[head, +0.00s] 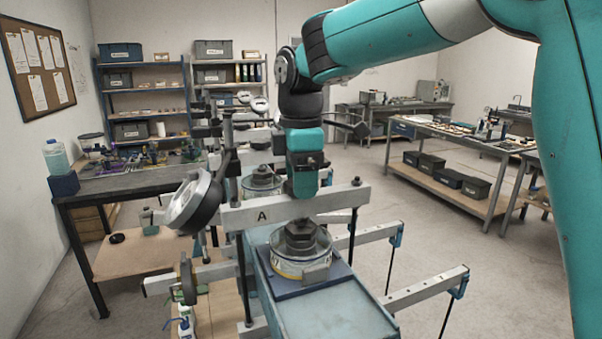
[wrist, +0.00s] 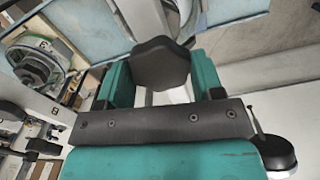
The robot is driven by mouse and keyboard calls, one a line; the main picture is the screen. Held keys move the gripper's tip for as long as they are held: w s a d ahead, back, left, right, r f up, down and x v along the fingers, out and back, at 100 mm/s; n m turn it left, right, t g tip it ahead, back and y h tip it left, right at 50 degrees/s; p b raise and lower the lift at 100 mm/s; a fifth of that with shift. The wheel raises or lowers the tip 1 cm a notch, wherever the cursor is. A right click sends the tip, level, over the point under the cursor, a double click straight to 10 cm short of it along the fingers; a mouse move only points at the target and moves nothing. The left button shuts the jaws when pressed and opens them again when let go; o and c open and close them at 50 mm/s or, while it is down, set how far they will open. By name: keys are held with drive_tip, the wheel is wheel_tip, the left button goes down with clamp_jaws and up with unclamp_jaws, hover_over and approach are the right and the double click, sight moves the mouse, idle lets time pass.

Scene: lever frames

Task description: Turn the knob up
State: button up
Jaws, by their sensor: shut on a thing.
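My gripper (head: 304,185) points down at the pale beam marked A in the head view. In the wrist view its two teal fingers (wrist: 163,78) stand on either side of a dark, faceted knob (wrist: 162,60), shut on it. In the head view the fingers and beam hide this knob, so its tilt cannot be told there. A pale bar runs beneath it in the wrist view.
The beam marked A (head: 240,216) crosses in front. Before it, a round dish (head: 300,268) with a dark hexagonal block stands on a blue-grey stand (head: 345,312). A dial (head: 188,203) sits left, and lower arms (head: 425,290) jut right. Open floor lies at right.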

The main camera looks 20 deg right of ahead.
drive_tip(key=n+p, duration=0.1)
drive_tip(key=n, duration=0.4)
drive_tip(key=shift+r+n, duration=0.1)
drive_tip(key=shift+n, duration=0.2)
drive_tip(key=n, duration=0.5)
drive_tip(key=shift+p, duration=0.4)
drive_tip(key=o, duration=0.9)
wheel_tip(320, 180, up, 17)
drive_tip(key=shift+r+b, duration=0.15)
drive_tip(key=shift+b, duration=0.35)
